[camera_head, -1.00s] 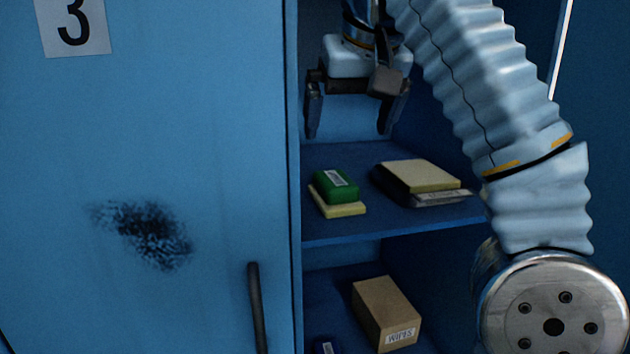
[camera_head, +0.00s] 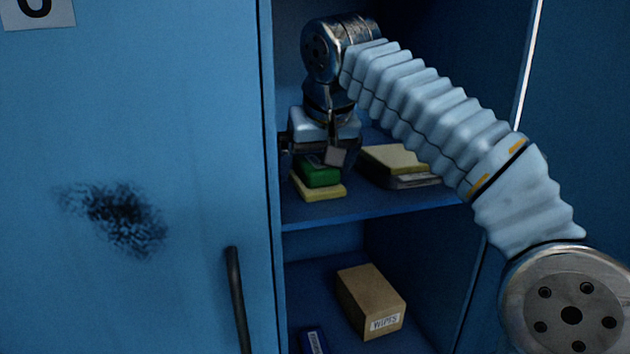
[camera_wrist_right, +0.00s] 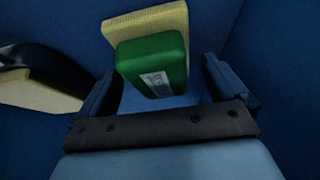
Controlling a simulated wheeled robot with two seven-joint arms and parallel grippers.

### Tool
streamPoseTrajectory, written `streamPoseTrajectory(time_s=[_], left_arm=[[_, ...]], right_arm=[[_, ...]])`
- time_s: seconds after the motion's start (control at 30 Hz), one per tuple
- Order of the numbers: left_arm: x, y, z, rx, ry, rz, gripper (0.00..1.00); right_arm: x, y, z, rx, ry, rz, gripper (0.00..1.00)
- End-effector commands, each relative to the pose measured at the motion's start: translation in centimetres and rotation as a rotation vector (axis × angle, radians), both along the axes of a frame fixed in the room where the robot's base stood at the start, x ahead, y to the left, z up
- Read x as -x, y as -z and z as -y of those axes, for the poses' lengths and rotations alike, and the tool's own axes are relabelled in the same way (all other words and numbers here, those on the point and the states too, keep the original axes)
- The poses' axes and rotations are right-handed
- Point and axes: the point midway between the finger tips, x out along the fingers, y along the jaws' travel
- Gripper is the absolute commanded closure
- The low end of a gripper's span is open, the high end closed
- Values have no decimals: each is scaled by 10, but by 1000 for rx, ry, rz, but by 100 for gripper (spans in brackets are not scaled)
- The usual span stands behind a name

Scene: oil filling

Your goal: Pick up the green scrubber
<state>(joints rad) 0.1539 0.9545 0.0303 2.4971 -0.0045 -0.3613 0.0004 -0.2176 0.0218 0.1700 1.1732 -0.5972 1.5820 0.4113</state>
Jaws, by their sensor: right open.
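The green scrubber (camera_head: 318,174) lies on top of a yellow sponge (camera_head: 318,191) on the upper shelf of the blue cabinet. In the right wrist view the green scrubber (camera_wrist_right: 152,62) with its pale label lies just beyond and between the fingers, with the yellow sponge (camera_wrist_right: 144,24) under it. My right gripper (camera_head: 322,160) points down just above the scrubber and partly covers it. In the right wrist view my right gripper (camera_wrist_right: 160,90) is open, its fingers apart on either side and nothing held. Whether a finger touches the scrubber I cannot tell. My left gripper is not in view.
A yellow-topped dark block (camera_head: 395,158) with a labelled side sits to the right on the same shelf (camera_head: 370,207). A brown WIPES box (camera_head: 370,300) and a blue item (camera_head: 314,341) are on the lower shelf. The cabinet door (camera_head: 130,120) stands left.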

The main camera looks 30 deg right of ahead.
Motion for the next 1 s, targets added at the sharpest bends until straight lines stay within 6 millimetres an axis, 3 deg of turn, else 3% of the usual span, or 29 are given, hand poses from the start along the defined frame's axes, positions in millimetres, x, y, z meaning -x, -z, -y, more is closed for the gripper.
streamPoseTrajectory(time_s=[0.27, 0.63, 1.0], left_arm=[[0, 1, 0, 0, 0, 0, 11], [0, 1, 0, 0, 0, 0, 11], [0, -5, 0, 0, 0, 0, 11]], right_arm=[[-2, 3, 0, -1, 0, 0, 2], [-2, 3, 0, 0, -1, 0, 58], [-2, -7, 0, -1, -2, 1, 58]])
